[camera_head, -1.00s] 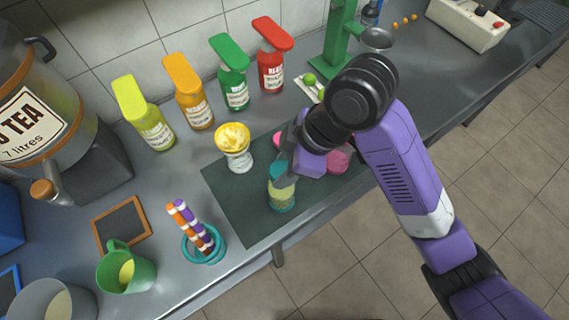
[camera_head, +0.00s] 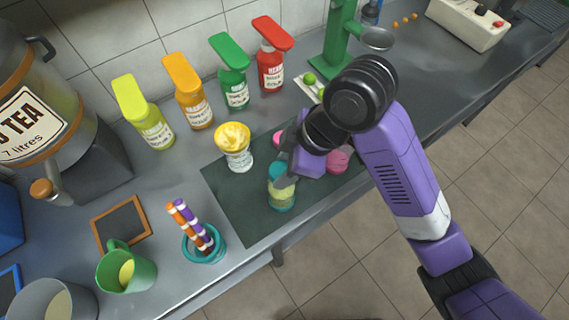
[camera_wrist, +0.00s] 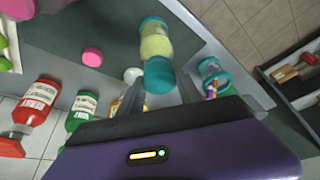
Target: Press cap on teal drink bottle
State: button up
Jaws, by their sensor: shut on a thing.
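The teal drink bottle (camera_head: 282,196) stands upright on the dark mat, with pale yellow-green contents. It also shows in the wrist view (camera_wrist: 155,42). The teal cap (camera_wrist: 159,74) is between my fingers in the wrist view, in line with the bottle's top. In the head view the cap (camera_head: 278,169) sits over the bottle's mouth. I cannot tell whether it is fully seated. My gripper (camera_wrist: 159,84) is shut on the cap. In the head view my gripper (camera_head: 287,170) comes in from the upper right, and my wrist hides part of the mat.
A white cup with a yellow top (camera_head: 233,147) stands close left of the bottle. A teal holder with striped sticks (camera_head: 204,244) is lower left. Pink items (camera_head: 337,161) lie on the dark mat (camera_head: 240,212). Several coloured bottles (camera_head: 235,84) line the wall. The counter's front edge is near.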

jog(key=o, duration=1.9)
jog(key=shift+r+p, duration=3.15)
jog(key=shift+r, duration=0.35)
grip_shut()
jog(key=shift+f+b, duration=2)
jog(key=shift+f, duration=0.55)
